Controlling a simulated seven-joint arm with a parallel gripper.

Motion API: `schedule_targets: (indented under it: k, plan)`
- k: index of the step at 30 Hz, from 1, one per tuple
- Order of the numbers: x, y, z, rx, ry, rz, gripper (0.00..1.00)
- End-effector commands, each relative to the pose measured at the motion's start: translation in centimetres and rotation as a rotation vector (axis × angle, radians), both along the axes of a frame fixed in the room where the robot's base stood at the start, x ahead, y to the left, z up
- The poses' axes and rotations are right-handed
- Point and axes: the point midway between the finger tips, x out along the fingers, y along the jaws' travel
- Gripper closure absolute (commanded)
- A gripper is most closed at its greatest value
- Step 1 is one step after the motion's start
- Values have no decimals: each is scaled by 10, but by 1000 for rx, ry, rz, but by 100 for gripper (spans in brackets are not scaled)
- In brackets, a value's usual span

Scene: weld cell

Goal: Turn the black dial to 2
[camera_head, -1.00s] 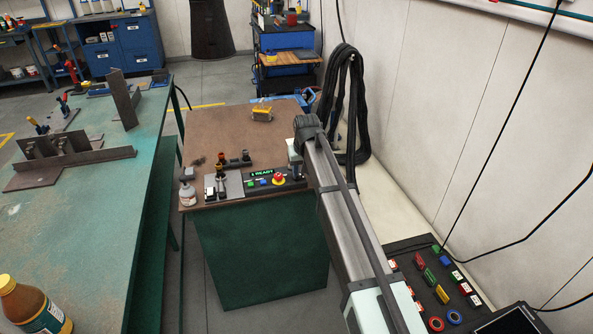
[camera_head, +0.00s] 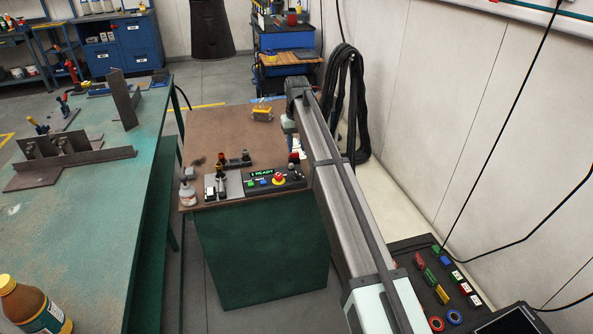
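A black control panel (camera_head: 272,186) lies along the front edge of the brown table. Its lit green display (camera_head: 262,173) shows READY after a small character I cannot read surely. A small black dial (camera_head: 294,175) seems to sit at the panel's right end; its setting is too small to tell.
A red-and-yellow stop button (camera_head: 279,180) and small green and blue buttons sit beside the dial. A red-topped part (camera_head: 294,157) stands just behind the panel. A yellow object (camera_head: 262,114) lies farther back on the brown table (camera_head: 215,130). Cables hang at the right wall.

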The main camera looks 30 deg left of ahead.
Motion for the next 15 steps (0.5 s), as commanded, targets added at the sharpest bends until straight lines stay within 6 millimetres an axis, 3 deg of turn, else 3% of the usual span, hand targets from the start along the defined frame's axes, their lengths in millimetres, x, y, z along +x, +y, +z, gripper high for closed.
schedule_targets:
  k: [15]
  plan:
    - [0, 0, -88, 0, -1, 0, 63]
